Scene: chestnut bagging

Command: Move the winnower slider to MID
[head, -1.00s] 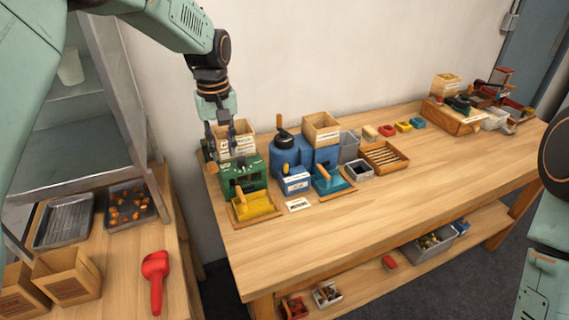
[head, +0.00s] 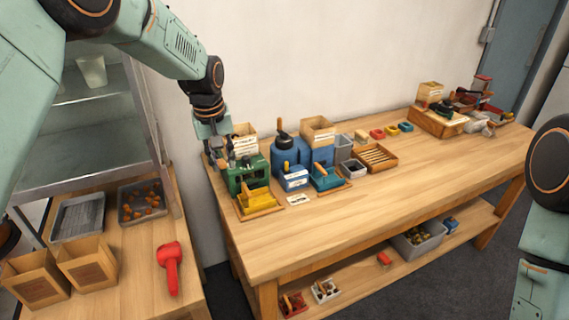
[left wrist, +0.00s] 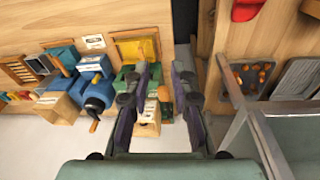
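A green machine (head: 248,176) with a yellow tray (head: 258,201) in front stands at the left end of the long table. I take it for the winnower, but its label is too small to read. My left gripper (head: 219,163) is at the machine's upper left side, pointing down. In the left wrist view the left gripper (left wrist: 165,70) is open, its two fingers apart. A small orange knob (left wrist: 163,93) shows between the fingers, beside the green machine (left wrist: 128,78). I cannot tell whether they touch it. The slider's position marks cannot be made out. My right gripper is out of view.
A blue machine (head: 290,150) with a blue-white box (head: 292,178) stands just right of the green one. A cardboard box (head: 244,138) is behind it. A red scoop (head: 170,268) lies on the left table. The long table's front (head: 350,220) is clear.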

